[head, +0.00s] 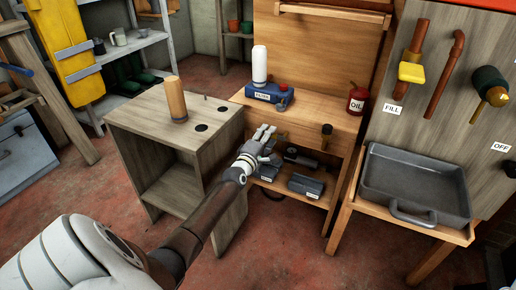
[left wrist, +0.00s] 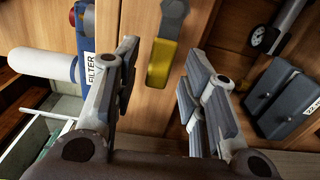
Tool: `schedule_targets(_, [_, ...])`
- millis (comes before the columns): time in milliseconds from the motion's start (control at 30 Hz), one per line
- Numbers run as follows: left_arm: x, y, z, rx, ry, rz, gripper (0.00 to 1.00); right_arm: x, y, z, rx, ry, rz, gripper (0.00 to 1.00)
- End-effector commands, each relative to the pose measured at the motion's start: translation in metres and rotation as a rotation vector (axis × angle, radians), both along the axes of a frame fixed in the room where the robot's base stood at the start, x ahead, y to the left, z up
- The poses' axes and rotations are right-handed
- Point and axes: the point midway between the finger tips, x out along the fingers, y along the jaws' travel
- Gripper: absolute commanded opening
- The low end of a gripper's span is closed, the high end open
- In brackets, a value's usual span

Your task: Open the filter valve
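The blue filter unit (head: 267,93) with a FILTER label, white cylinder (head: 260,64) and red knob (head: 284,87) stands on the wooden bench. In the left wrist view, the white cylinder (left wrist: 38,63) and FILTER label (left wrist: 90,69) are at the left. My left gripper (head: 266,132) is before the bench front. Its fingers (left wrist: 157,75) are apart with nothing between. My right gripper is not in view.
A red oil can (head: 357,99) stands on the bench's right. Dark boxes (head: 306,185) lie on the lower shelf. A wooden cabinet (head: 150,133) stands left of my gripper. A grey tray (head: 416,186) and pipe panel with a yellow handle (head: 411,72) are at the right.

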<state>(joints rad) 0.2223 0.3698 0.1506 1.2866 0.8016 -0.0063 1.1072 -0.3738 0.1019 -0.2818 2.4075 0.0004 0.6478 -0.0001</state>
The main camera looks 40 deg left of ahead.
Motion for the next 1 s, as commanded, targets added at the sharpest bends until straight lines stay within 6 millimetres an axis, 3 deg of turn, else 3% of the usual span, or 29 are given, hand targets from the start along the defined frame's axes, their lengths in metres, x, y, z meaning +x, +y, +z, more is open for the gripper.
schedule_targets(500, [-0.089,-0.021,-0.001,0.001,0.002,0.002,0.39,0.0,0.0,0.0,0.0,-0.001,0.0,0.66])
schedule_targets(700, [-0.102,-0.024,-0.001,0.001,0.001,0.002,0.39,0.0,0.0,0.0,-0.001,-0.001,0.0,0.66])
schedule_targets(1000, [-0.103,-0.024,0.0,0.001,0.001,0.002,0.39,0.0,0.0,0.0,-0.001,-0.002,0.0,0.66])
